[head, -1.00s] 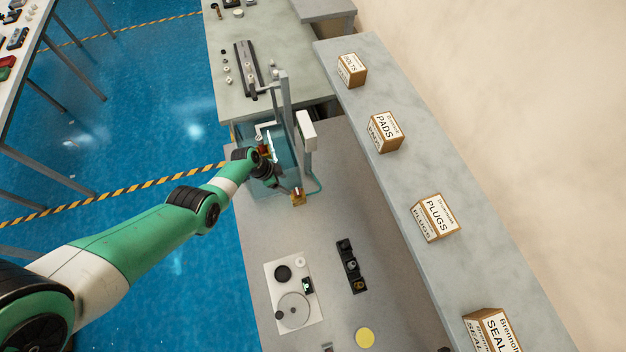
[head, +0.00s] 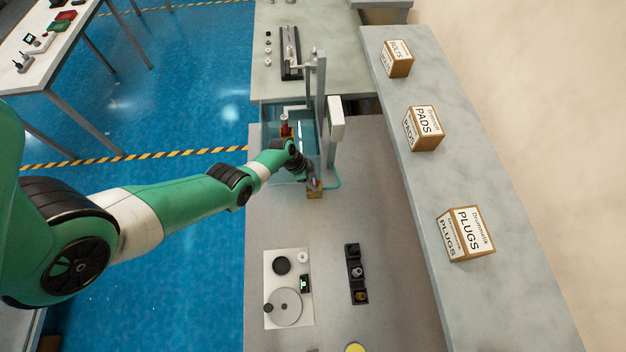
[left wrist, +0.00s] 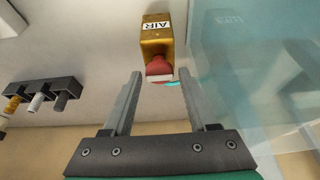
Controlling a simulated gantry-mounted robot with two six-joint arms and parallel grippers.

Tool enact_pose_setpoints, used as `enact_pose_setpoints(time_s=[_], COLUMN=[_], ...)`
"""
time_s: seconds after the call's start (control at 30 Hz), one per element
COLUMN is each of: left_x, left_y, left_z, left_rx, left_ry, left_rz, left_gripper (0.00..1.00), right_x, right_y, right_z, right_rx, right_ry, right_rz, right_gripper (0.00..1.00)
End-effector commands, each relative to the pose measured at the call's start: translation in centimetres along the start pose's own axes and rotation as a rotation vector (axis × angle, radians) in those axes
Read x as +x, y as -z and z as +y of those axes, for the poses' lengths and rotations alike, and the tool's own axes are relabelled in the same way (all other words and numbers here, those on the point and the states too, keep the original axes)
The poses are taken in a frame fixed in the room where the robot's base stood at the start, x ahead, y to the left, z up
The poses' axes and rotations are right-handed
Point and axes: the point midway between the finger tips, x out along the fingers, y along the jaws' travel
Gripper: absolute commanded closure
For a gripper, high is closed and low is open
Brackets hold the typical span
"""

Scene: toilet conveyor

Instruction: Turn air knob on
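The air knob (left wrist: 159,68) is red with a pale edge and sits on a brass block labelled AIR (left wrist: 156,36) in the left wrist view. In the head view the brass block (head: 315,193) stands on the bench beside the glass tank. My left gripper (left wrist: 159,76) is open, its two fingers apart on either side of the knob's line, with the knob between or just beyond the fingertips; I cannot tell whether they touch it. In the head view the left gripper (head: 312,180) is at the block and partly covers it. My right gripper is not in view.
A clear water tank (head: 274,116) with a metal post stands just beyond the block. A black holder with several fittings (head: 356,272) and a white plate with round parts (head: 289,315) lie nearer on the bench. Labelled boxes, including PLUGS (head: 464,234), stand on the right shelf.

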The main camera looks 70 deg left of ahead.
Motion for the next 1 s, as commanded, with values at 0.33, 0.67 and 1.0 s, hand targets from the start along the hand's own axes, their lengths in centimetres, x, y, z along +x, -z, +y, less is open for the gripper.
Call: enact_pose_setpoints(time_s=[0.33,0.67,1.0], left_x=[0.01,-0.03,-0.11], left_y=[0.00,0.04,0.07], left_z=[0.01,0.05,0.23], left_rx=[0.000,-0.029,-0.208], left_ry=[0.000,0.012,0.088], left_rz=[0.000,0.000,0.000], left_gripper=[1.00,1.00,1.00], right_x=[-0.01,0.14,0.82], right_y=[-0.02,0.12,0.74], right_z=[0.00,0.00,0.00], right_rx=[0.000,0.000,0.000], right_ry=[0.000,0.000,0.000], right_rz=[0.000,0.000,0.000], right_gripper=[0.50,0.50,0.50])
